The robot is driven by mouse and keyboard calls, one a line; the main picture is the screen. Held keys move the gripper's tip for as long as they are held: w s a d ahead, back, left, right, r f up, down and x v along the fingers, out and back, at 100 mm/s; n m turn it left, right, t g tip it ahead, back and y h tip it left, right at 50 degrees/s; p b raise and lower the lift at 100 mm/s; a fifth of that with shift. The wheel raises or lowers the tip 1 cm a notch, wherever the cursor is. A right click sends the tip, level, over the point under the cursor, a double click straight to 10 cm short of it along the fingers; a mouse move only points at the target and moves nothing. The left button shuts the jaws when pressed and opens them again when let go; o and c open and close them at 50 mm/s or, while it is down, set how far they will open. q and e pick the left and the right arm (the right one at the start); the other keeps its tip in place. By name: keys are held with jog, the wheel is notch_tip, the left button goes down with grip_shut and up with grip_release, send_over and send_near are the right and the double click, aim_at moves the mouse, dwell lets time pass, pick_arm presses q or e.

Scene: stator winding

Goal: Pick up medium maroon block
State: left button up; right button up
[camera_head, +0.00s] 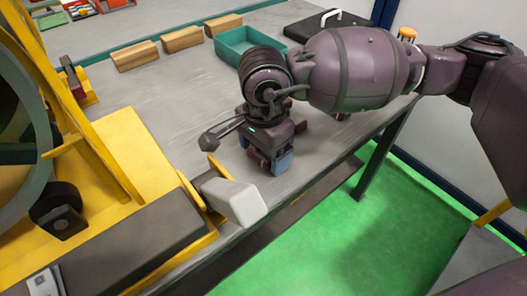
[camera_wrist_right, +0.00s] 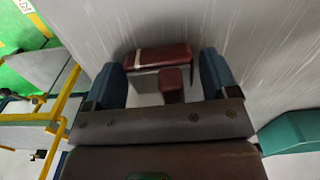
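My right gripper (camera_head: 268,156) is low over the grey table near its front edge, pointing down. In the right wrist view its two blue fingers (camera_wrist_right: 162,72) are wide apart. A long maroon block (camera_wrist_right: 160,57) lies across the gap near the fingertips, its left end close to the left finger. A smaller maroon block (camera_wrist_right: 172,86) shows between the fingers, with space on both sides. In the head view a maroon piece (camera_head: 258,161) shows beside a blue fingertip, mostly hidden by the gripper. Which one is the medium block I cannot tell. My left gripper is not in view.
A yellow machine (camera_head: 120,150) with a pale grey part (camera_head: 235,201) stands at the left. A teal tray (camera_head: 233,52), several wooden blocks (camera_head: 182,39) and a black case (camera_head: 322,24) are at the back. The table (camera_head: 150,95) is bare left of the gripper.

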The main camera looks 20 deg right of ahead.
jog(key=c, duration=1)
